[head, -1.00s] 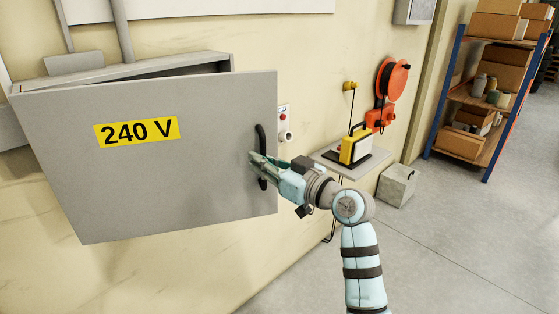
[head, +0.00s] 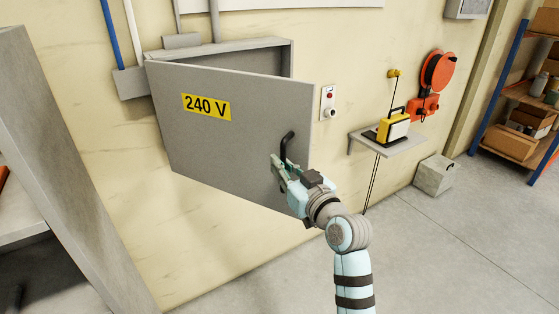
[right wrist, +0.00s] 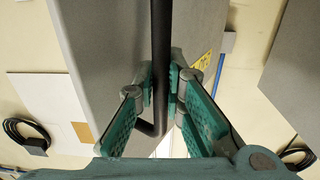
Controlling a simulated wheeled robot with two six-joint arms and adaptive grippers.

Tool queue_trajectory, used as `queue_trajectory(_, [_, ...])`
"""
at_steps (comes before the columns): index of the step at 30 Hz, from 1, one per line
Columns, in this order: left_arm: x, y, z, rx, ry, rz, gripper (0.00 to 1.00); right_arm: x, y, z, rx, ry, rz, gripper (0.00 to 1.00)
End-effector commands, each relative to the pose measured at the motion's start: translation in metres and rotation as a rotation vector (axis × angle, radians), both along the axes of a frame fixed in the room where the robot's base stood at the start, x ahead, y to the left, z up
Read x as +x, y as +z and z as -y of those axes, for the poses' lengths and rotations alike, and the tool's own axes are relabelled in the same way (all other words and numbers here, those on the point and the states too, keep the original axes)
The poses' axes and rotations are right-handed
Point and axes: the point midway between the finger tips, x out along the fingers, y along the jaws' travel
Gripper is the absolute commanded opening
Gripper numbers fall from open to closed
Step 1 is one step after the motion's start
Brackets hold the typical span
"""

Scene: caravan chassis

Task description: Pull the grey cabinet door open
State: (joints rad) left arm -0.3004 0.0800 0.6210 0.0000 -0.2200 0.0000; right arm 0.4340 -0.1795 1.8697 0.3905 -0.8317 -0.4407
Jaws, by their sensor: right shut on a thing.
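The grey cabinet door (head: 215,140) with a yellow 240 V label (head: 206,107) stands partly open from the grey cabinet (head: 270,62) on the wall, hinged at its left. Its black handle (head: 286,148) is near the door's right edge. My right gripper (head: 280,172) is shut on the lower part of the handle. In the right wrist view the green fingers (right wrist: 160,95) sit on both sides of the black handle bar (right wrist: 161,50). The inside of the cabinet is mostly hidden behind the door. My left gripper is not in view.
A grey upright panel (head: 70,180) stands at the left. A wall shelf (head: 400,147) with a yellow device (head: 393,127) is right of the door. An orange reel (head: 437,72) hangs beyond, above a grey block (head: 434,174).

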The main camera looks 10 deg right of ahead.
Motion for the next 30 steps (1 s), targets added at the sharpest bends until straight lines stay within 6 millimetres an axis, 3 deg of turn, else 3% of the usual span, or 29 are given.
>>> queue_trajectory(12, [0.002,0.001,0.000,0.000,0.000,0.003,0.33,-0.001,0.004,0.008,0.003,-0.027,0.013,0.00])
queue_trajectory(13, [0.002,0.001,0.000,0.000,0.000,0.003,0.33,-0.001,0.004,0.008,0.003,-0.027,0.013,0.12])
queue_trajectory(17, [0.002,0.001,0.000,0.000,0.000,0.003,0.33,-0.001,0.003,0.007,0.003,-0.025,0.010,0.32])
queue_trajectory(26, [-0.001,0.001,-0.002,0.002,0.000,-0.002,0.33,-0.002,0.002,0.006,0.002,-0.022,0.007,0.32])
queue_trajectory(30, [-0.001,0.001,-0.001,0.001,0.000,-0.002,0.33,-0.018,0.001,0.013,0.001,-0.023,0.007,0.32])
